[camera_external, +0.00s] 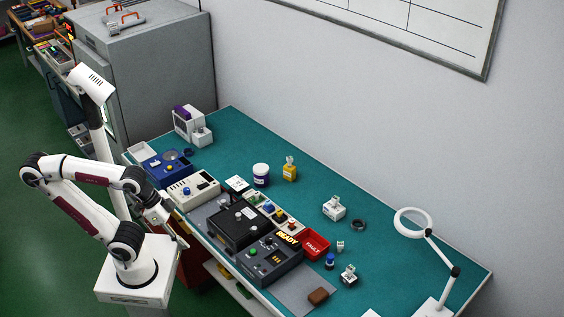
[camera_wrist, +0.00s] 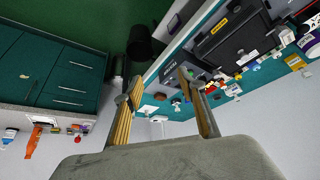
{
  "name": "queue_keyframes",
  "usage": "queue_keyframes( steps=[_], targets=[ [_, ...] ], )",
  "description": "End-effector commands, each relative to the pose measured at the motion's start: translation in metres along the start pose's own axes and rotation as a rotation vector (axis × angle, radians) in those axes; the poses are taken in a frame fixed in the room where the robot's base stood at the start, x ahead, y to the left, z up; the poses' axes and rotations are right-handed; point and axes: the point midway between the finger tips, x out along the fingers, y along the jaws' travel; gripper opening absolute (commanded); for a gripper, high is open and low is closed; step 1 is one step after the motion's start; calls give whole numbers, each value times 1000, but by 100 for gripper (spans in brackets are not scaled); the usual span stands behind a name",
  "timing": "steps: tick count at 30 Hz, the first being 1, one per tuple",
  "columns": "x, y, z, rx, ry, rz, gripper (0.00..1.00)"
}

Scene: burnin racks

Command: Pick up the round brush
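I cannot make out the round brush for certain. A small brown block-like item (camera_external: 318,296) lies at the front edge of the bench, right of the black test unit; its kind is unclear. A small blue-and-white item (camera_external: 329,261) and a small pale item (camera_external: 340,246) stand behind it, too small to name. My gripper (camera_wrist: 157,84) is open and empty in the wrist view, its two fingers well apart. In the external view my gripper is at the left front edge of the bench, away from these items.
The green bench (camera_external: 395,270) carries a black unit (camera_external: 237,224), another marked READY (camera_external: 270,257), a red FAULT tray (camera_external: 314,244), a white jar (camera_external: 261,175) and a yellow bottle (camera_external: 290,170). A ring lamp (camera_external: 428,232) stands at right.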

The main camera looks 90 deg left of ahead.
Motion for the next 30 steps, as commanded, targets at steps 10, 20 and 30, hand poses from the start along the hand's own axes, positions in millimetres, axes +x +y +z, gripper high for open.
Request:
queue_keyframes(
  steps=[10, 20, 30],
  targets=[
    [1, 1, -4, 0, 4, 4, 40],
    [16, 17, -52, -9, 65, 59, 40],
    [46, 38, -132, -47, 175, 125, 40]
  ],
)
